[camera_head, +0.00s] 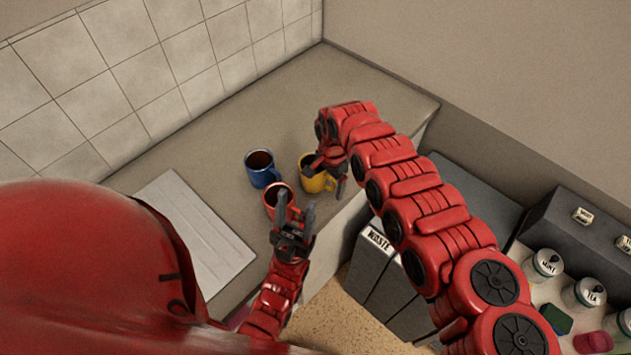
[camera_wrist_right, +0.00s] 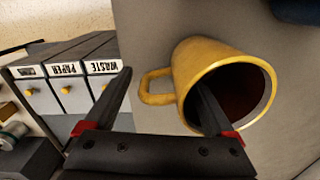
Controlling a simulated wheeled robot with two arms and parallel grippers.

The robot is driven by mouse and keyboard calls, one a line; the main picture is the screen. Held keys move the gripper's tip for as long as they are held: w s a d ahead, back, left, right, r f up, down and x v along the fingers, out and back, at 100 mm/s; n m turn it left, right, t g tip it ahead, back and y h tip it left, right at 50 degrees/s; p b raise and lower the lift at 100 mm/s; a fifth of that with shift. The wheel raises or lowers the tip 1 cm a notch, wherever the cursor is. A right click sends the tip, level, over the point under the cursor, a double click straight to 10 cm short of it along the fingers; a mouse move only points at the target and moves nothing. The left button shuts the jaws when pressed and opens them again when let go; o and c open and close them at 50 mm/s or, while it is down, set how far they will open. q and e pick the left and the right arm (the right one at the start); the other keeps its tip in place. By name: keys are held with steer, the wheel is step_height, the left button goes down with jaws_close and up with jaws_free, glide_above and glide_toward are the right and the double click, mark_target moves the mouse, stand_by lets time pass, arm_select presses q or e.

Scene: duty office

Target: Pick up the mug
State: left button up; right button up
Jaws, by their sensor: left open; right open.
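A yellow mug (camera_head: 314,184) stands on the grey counter; in the right wrist view the mug (camera_wrist_right: 205,62) shows its open mouth, with its handle to the left. My right gripper (camera_head: 328,172) is open at this mug. In the right wrist view its fingers (camera_wrist_right: 164,100) are spread, the right one over or in the mouth, the left one beyond the handle. The handle lies between them. A red mug (camera_head: 271,203) and a blue mug (camera_head: 262,176) with dark contents stand to the left. My left gripper (camera_head: 295,213) is open just in front of the red mug, partly covering it.
A pale flat board (camera_head: 188,230) lies on the counter (camera_head: 340,75) at left. Waste and paper bins (camera_head: 371,250) stand below the counter's edge. A shelf at right holds labelled canisters (camera_head: 546,264). The counter's back is clear.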

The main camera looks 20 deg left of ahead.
steer(key=shift+c, duration=0.6)
jaws_close()
